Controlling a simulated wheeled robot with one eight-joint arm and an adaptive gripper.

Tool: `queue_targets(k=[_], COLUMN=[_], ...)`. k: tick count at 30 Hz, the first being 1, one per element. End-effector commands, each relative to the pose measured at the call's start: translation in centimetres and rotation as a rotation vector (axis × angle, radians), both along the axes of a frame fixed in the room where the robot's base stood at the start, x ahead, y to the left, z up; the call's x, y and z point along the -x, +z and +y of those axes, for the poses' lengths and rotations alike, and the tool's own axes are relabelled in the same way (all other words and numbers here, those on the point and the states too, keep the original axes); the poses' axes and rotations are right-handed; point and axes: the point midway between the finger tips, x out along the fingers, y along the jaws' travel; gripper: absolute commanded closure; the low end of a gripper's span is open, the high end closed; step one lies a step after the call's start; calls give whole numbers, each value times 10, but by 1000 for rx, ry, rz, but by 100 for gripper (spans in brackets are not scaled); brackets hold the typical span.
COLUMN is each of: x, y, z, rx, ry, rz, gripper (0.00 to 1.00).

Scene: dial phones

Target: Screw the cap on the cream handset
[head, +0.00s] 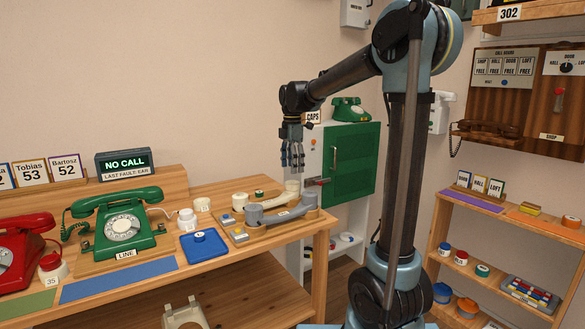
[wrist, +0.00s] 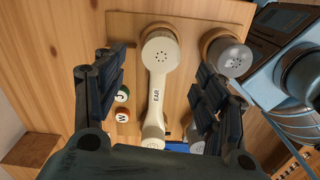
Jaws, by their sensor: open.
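In the head view my gripper (head: 292,160) hangs above the board. I cannot tell which piece is the loose cap; a small cream cylinder (head: 203,204) stands on the table left of the board.
A grey handset (head: 283,210) lies beside the cream one. Two small discs marked J (wrist: 122,94) and W (wrist: 122,115) sit left of it. A green-doored cabinet (head: 348,160) stands behind.

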Motion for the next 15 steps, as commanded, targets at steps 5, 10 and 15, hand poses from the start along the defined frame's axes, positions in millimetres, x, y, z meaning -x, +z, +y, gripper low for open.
queue_targets(k=[5, 10, 15], x=[1, 1, 1], y=[-6, -10, -20], z=[-1, -1, -1], rx=[0, 0, 0], ry=[130, 154, 152], rz=[0, 0, 0], gripper=[35, 35, 35])
